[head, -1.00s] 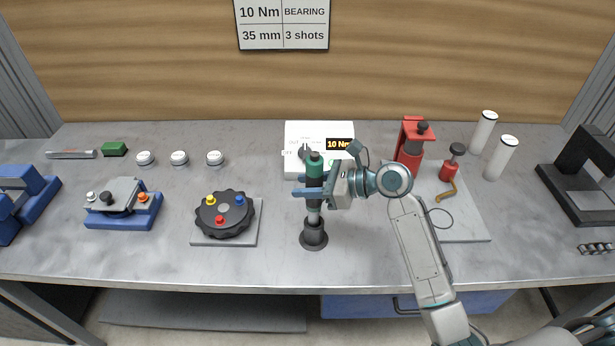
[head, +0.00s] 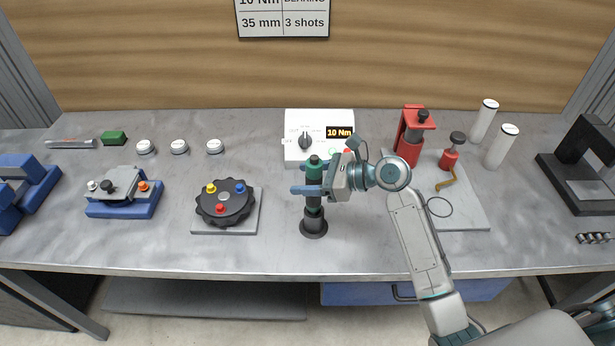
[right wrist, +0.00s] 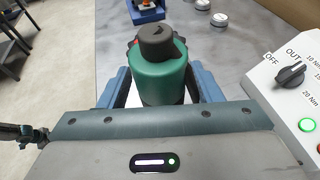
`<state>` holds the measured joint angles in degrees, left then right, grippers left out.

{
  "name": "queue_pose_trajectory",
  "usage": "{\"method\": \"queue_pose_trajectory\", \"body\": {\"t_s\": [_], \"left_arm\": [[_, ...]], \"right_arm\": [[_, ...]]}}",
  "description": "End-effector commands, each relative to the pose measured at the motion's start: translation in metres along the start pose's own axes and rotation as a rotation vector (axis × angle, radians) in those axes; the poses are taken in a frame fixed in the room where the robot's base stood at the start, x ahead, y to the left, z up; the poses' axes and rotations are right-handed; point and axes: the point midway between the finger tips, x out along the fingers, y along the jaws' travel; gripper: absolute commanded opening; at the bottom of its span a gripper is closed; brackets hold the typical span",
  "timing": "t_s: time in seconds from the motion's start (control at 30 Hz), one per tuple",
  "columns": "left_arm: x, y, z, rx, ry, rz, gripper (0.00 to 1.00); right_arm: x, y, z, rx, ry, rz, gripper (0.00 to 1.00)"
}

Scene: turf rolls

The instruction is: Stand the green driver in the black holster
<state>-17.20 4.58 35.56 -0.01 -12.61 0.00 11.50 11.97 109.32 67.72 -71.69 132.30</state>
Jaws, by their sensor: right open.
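The green driver (head: 314,170) stands upright with its lower end in the black holster (head: 313,227) at the table's front middle. Its green body and black cap also show in the right wrist view (right wrist: 160,82). My right gripper (head: 308,189) is open, with its blue fingers on either side of the driver's body. Whether a finger still touches the driver I cannot tell. The holster is hidden in the right wrist view. My left gripper is not in view.
A white controller box (head: 345,118) reading 10 Nm stands behind the driver. A black knobbed disc (head: 224,210) on a grey plate lies to the left. A red press (head: 409,150) and white cylinders (head: 501,146) stand to the right. Bare table lies in front.

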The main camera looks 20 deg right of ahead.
Motion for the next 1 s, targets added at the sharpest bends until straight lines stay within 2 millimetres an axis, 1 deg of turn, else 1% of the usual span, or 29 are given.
{"method": "queue_pose_trajectory", "body": {"t_s": [0.13,0.23,0.7,0.8,1.0], "left_arm": [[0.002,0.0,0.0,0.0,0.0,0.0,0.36],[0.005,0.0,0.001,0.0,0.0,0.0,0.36],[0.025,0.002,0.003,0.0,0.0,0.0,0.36],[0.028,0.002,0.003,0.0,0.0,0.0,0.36],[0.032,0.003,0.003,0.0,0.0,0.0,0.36]], "right_arm": [[-0.003,0.0,-0.002,0.0,0.003,-0.001,0.59],[-0.01,-0.001,-0.003,-0.001,0.003,-0.002,0.59],[-0.077,0.0,-0.003,-0.004,0.005,-0.002,0.59],[-0.088,0.0,-0.003,-0.002,0.005,-0.001,0.59],[-0.103,0.0,-0.001,-0.002,0.001,-0.001,0.59]]}}
